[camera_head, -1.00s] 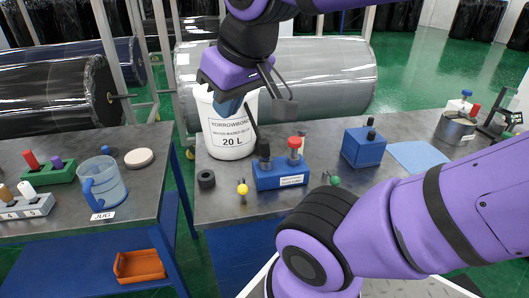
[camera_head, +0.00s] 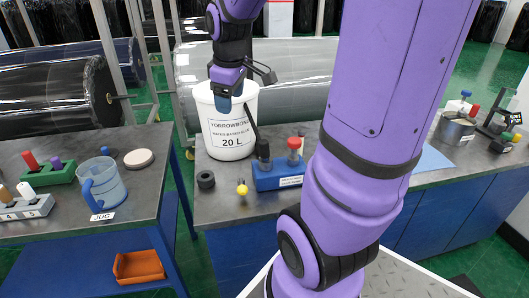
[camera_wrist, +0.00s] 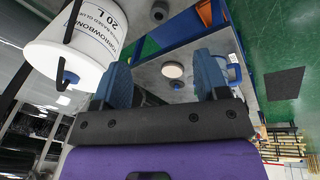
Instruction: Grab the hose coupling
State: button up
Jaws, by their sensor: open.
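A short black ring (camera_head: 206,180), the likeliest hose coupling, lies at the left front of the right table, in front of the white bucket (camera_head: 226,143). It seems to be the dark round piece (camera_wrist: 158,12) at the top of the wrist view. My gripper (camera_head: 230,99) hangs above the table with its blue fingers in front of the bucket's upper part, above and apart from the ring. In the wrist view my gripper (camera_wrist: 163,76) has its two blue fingers spread, with nothing held between them.
A blue block with black and red knobs (camera_head: 279,175) and a yellow-topped piece (camera_head: 242,188) stand right of the ring. The left table holds a blue jug (camera_head: 102,184) and a pale disc (camera_head: 138,158). A gap separates the tables.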

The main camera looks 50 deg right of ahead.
jog(key=w+d+f+n+g, duration=0.1)
jog(key=w+d+f+n, duration=0.15)
jog(key=d+f, duration=0.45)
jog(key=n, duration=0.1)
send_over(264, 149)
jog(key=d, duration=0.1)
jog(key=shift+g+y, duration=0.4)
jog(key=f, duration=0.7)
jog(key=shift+w+d+f, duration=0.15)
jog(key=shift+w+f, duration=0.05)
jog(key=shift+w, duration=0.1)
jog(key=shift+d+f+n, duration=0.15)
jog(key=shift+f+n, duration=0.1)
jog(key=shift+f, duration=0.1)
notch_tip(264, 149, down, 4)
jog(key=shift+d+f, duration=0.1)
jog(key=shift+f, duration=0.1)
jog(key=shift+w+a+f, duration=0.1)
jog(key=shift+w+f, duration=0.1)
jog(key=shift+f, duration=1.35)
jog(key=shift+w+a+f, duration=0.1)
jog(key=shift+w+f, duration=0.05)
jog(key=shift+f, duration=1.4)
jog(key=shift+c, duration=0.2)
jog(key=c, duration=1)
